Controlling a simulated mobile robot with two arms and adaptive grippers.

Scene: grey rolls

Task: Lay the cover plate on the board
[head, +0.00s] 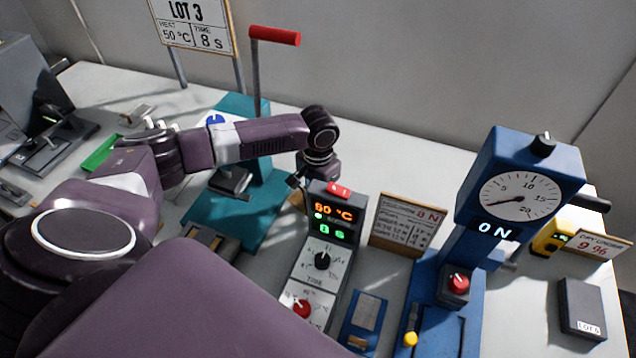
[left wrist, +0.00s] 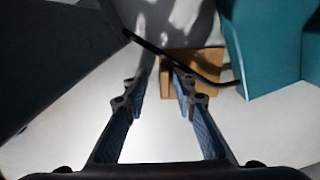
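My left gripper (left wrist: 160,88) is open in the left wrist view, with nothing between its fingers. Its fingertips point toward a brown block (left wrist: 192,70) on the white table. In the head view my left arm reaches across the teal press, and the gripper (head: 297,183) hangs down behind the grey control box, mostly hidden. A green flat piece (head: 101,152), possibly the board, lies at the left, partly behind my arm. I cannot pick out the cover plate with certainty. My right gripper is not in view.
The teal press (head: 207,204) with a red-handled lever (head: 275,36) stands beside my arm. A blue gauge stand (head: 520,180) is at right. A black cable (left wrist: 172,57) runs past the brown block.

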